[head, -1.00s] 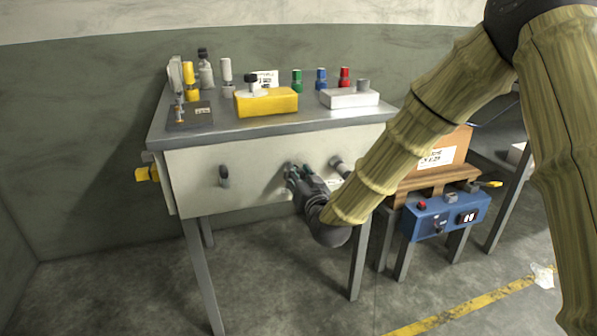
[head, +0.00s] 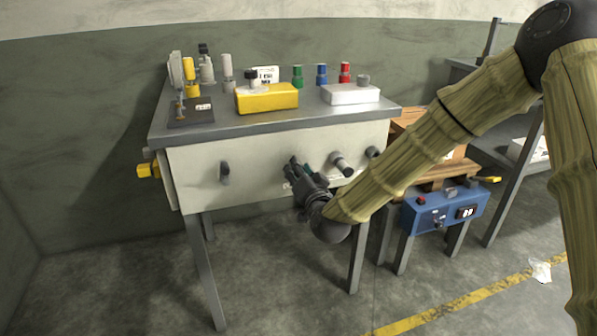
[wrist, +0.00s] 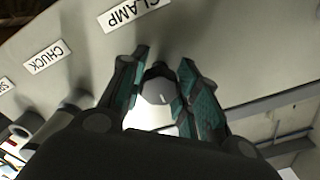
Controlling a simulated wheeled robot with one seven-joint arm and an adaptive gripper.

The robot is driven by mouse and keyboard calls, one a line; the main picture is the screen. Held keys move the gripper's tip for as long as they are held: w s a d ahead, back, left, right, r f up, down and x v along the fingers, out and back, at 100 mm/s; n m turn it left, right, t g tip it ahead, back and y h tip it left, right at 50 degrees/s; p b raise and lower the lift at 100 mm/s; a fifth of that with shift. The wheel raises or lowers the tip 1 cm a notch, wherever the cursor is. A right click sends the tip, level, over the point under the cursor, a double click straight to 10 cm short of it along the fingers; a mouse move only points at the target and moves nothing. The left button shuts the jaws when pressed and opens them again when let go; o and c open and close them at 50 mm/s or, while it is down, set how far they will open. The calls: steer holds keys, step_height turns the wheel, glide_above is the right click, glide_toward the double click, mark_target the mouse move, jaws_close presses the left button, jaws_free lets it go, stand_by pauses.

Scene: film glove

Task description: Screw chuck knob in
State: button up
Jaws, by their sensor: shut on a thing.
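The machine front (head: 260,160) carries a row of knobs. In the wrist view my gripper (wrist: 163,60) is shut on a round grey knob (wrist: 158,90) with a pale mark, closest to the CLAMP label (wrist: 133,12). The CHUCK label (wrist: 47,56) lies left of it, with a grey knob (wrist: 75,98) near it, outside my fingers. In the head view my gripper (head: 297,168) is against the front panel, its fingers hiding the held knob. A knob (head: 341,163) sticks out just right of it, and another knob (head: 373,153) stands farther right.
A dark handle (head: 224,172) is at the panel's left. A blue control box (head: 444,208) stands right, beyond my arm. The floor in front is open.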

steer(key=o, duration=1)
steer(key=v, duration=1.2)
